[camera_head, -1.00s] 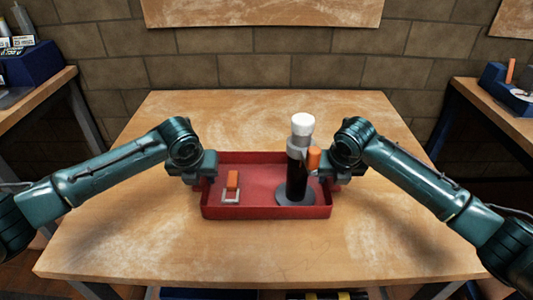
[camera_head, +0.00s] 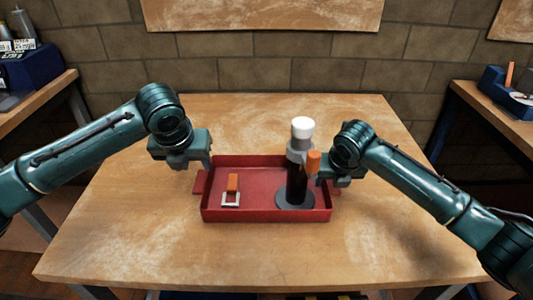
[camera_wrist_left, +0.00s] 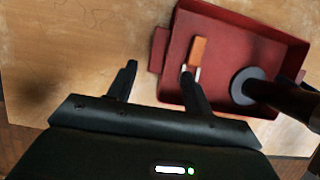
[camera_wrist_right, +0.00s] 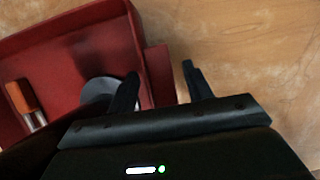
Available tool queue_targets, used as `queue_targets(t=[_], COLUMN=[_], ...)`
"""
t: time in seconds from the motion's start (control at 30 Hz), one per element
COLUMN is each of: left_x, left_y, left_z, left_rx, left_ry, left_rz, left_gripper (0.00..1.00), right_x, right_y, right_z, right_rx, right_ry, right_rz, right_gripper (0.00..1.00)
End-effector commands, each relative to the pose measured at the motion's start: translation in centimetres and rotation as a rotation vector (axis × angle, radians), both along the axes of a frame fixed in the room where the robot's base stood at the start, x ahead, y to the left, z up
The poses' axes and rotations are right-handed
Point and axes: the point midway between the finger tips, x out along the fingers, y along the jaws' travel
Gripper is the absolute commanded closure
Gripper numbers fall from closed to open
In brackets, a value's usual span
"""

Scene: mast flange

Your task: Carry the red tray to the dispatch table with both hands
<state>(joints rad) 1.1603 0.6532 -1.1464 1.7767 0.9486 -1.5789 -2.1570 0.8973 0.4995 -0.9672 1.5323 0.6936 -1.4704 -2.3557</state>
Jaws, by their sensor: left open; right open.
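The red tray (camera_head: 265,215) lies on the near wooden table, with a side handle at each short end. My left gripper (camera_head: 190,165) is open, above and left of the tray's left handle (camera_head: 200,183). In the left wrist view that handle (camera_wrist_left: 158,50) shows just past the fingertips, clear of them. My right gripper (camera_head: 325,177) is open at the tray's right end. In the right wrist view the right handle (camera_wrist_right: 161,72) shows between the two fingers; whether they touch it I cannot tell.
The tabletop (camera_head: 260,260) around the tray is clear. Side tables stand at left (camera_head: 35,105) and right (camera_head: 500,115); a brick wall is behind.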

Motion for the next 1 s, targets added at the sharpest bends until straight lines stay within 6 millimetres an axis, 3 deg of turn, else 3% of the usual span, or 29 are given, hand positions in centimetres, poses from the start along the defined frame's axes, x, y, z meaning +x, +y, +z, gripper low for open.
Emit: queue_targets(t=[0.1,0.27,0.8,1.0], left_x=[-0.5,-0.9,-0.9,-0.9], left_y=[0.0,0.0,0.0,0.0], left_z=[1.5,2.2,2.2,2.2], left_rx=[-0.001,0.0,0.0,0.0], left_ry=[-0.002,0.0,0.0,0.0], left_rz=[0.0,0.0,0.0,0.0], left_gripper=[0.49,0.49,0.49,0.49], right_x=[0.0,-0.1,-3.9,-4.5], right_y=[0.0,0.0,0.0,0.0], right_z=[0.0,0.4,9.6,11.0], right_rx=[0.0,0.0,0.0,0.0], right_ry=[0.0,-0.001,-0.003,-0.001], right_rz=[0.0,0.0,0.001,-0.001], right_gripper=[0.49,0.49,0.49,0.49])
